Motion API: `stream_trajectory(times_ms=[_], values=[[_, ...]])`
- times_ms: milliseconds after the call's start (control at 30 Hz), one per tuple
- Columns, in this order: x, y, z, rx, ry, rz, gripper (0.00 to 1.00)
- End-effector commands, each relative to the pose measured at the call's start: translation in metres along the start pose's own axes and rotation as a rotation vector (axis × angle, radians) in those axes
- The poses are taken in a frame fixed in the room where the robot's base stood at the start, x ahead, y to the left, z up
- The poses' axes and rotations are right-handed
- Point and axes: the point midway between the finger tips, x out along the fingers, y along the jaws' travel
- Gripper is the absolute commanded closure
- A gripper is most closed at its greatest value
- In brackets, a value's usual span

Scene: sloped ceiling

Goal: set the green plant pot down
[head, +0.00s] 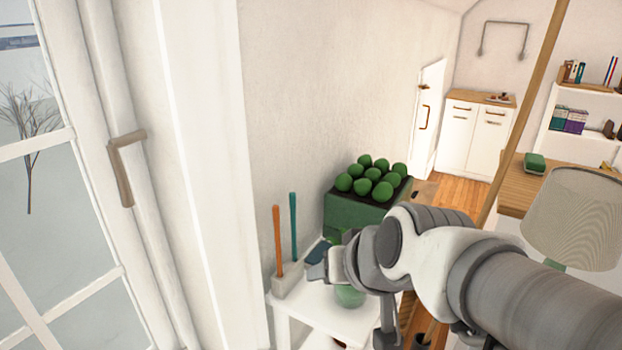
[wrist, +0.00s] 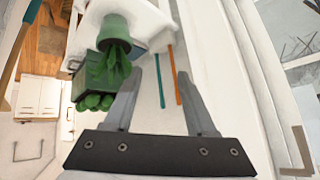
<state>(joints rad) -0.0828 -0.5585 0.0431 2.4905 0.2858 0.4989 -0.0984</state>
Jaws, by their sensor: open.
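The green plant pot (wrist: 117,28), with green leaves (wrist: 108,68), shows in the wrist view just left of the left finger. It appears to be at the white table (wrist: 158,40). In the head view a pale green rounded piece (head: 350,296) shows over the white table (head: 312,307), below my wrist; my arm hides much of it, and I cannot tell whether it is the pot. My gripper (wrist: 158,74) is open, with nothing between its fingers. In the head view my gripper (head: 316,272) is above the table, close to the wall.
A dark green crate (head: 338,215) of round green plants stands behind the table. Orange (head: 278,240) and teal (head: 293,225) handles rise from a pale holder (head: 287,288) at the table's left. A lamp (head: 575,215) is at the right. A window (head: 45,150) is at the left.

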Motion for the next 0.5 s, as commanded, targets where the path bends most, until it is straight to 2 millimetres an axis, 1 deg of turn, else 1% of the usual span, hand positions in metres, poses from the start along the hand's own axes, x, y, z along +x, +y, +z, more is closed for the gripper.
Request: stream_trajectory(times_ms=[33, 100, 200, 333, 500], values=[[-0.015, 0.012, 0.011, -0.012, -0.035, 0.035, 0.44], [-0.030, 0.028, 0.029, -0.023, -0.094, 0.084, 0.44], [-0.048, 0.046, 0.049, -0.027, -0.158, 0.146, 0.44], [-0.061, 0.059, 0.062, -0.026, -0.203, 0.193, 0.44], [-0.063, 0.062, 0.066, -0.025, -0.216, 0.205, 0.44]])
